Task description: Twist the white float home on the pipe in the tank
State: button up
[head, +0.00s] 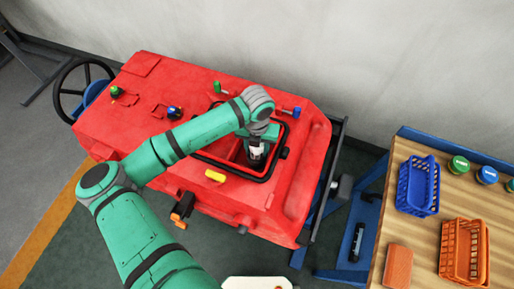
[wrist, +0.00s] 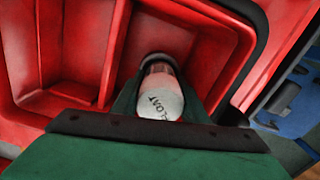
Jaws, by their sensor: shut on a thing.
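The white float (wrist: 165,104) with black FLOAT lettering sits between the fingers of my gripper (wrist: 162,110), which is shut on it. Its far end looks translucent and pinkish in the wrist view. In the head view my gripper (head: 257,150) reaches down into the black-rimmed opening of the red tank (head: 222,152). The tank's inner red walls and compartments show in the wrist view (wrist: 75,50). The pipe is hidden behind the float and fingers, so I cannot tell how the float sits on it.
A yellow part (head: 215,175) and green and blue caps (head: 174,112) sit on the red machine top. At right, a wooden table (head: 400,233) holds a blue basket (head: 418,186), an orange basket (head: 464,251), an orange-brown block (head: 397,267) and several round-lidded jars.

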jog(key=shift+w, duration=0.1)
jog(key=shift+a+m, duration=0.15)
jog(key=shift+m, duration=1.15)
jog(key=shift+f, duration=0.4)
jog(key=shift+c, duration=0.4)
jog(key=shift+r, duration=0.15)
jog(key=o, duration=1.6)
